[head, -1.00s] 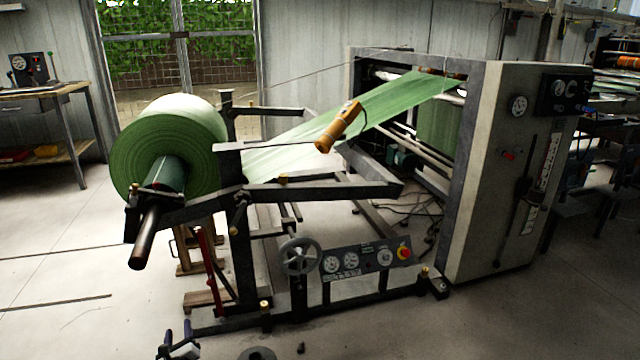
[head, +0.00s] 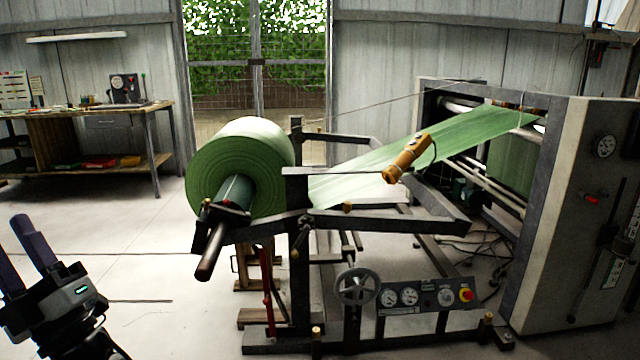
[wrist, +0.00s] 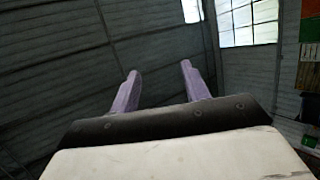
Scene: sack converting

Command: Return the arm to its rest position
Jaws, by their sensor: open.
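My gripper (head: 32,240) is at the lower left of the head view, a black body with two dark fingers pointing up. The fingers stand apart with nothing between them. In the wrist view the two purple-grey fingers (wrist: 160,88) are spread and empty, with the grey wall and roof panels behind them. My gripper is in free air, left of the green roll (head: 240,170) and its stand, and touches nothing that I can see. Most of the arm is below the picture's edge.
The green web (head: 370,165) runs from the roll to the grey machine (head: 560,220) at right. A steel bar (head: 212,250) juts from the roll toward me. A control panel (head: 425,297) sits low in front. A workbench (head: 90,115) stands at back left. Floor between is clear.

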